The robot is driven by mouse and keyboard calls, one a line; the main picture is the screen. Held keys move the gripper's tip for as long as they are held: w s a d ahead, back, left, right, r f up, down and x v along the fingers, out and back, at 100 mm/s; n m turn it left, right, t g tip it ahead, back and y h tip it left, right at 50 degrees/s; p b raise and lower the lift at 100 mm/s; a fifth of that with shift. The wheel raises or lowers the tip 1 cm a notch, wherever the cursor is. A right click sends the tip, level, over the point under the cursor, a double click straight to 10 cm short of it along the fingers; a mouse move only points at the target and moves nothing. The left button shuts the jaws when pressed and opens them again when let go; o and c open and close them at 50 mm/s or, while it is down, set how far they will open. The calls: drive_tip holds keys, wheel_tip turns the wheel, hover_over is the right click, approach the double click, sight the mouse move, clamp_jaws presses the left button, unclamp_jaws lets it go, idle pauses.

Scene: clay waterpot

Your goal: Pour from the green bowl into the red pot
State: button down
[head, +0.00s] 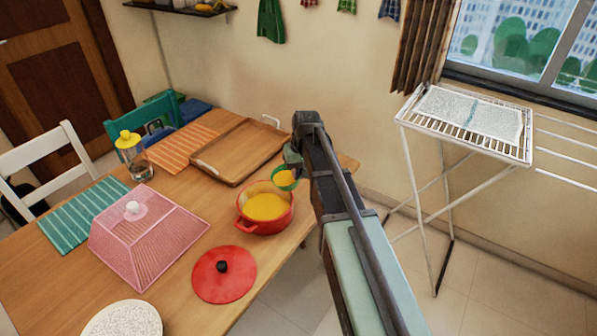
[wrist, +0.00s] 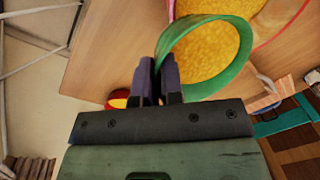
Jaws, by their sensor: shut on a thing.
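The red pot (head: 264,226) stands on the wooden table near its right edge, uncovered, with yellow contents inside. The green bowl (head: 294,184) is tilted above the pot's far right rim, and yellow shows in its mouth. My gripper (head: 292,160) is shut on the bowl's rim. In the wrist view, my gripper's fingers (wrist: 167,78) pinch the left side of the green rim (wrist: 245,58). I cannot tell whether any contents are falling between bowl and pot.
The red lid (head: 224,275) lies flat in front of the pot. A wooden tray (head: 238,152) lies behind it. A pink mesh cover (head: 150,238), a glass bottle with yellow cap (head: 133,158) and a speckled plate (head: 122,320) are to the left. A drying rack (head: 470,120) stands right.

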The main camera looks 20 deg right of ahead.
drive_tip(key=shift+f, duration=0.1)
drive_tip(key=shift+a+f+h+b, duration=0.15)
drive_tip(key=shift+f+h+b, duration=0.2)
drive_tip(key=shift+h, duration=0.75)
drive_tip(key=shift+a+r+t+h, duration=0.2)
drive_tip(key=shift+t+h, duration=0.1)
drive_tip(key=shift+h, duration=0.4)
drive_tip(key=shift+a+r+h, duration=0.2)
drive_tip(key=shift+r+h, duration=0.05)
drive_tip(key=shift+h, duration=0.45)
drive_tip(key=shift+s, duration=0.1)
drive_tip(key=shift+a+r+h, duration=0.2)
drive_tip(key=shift+a+h, duration=0.1)
drive_tip(key=shift+h, duration=0.3)
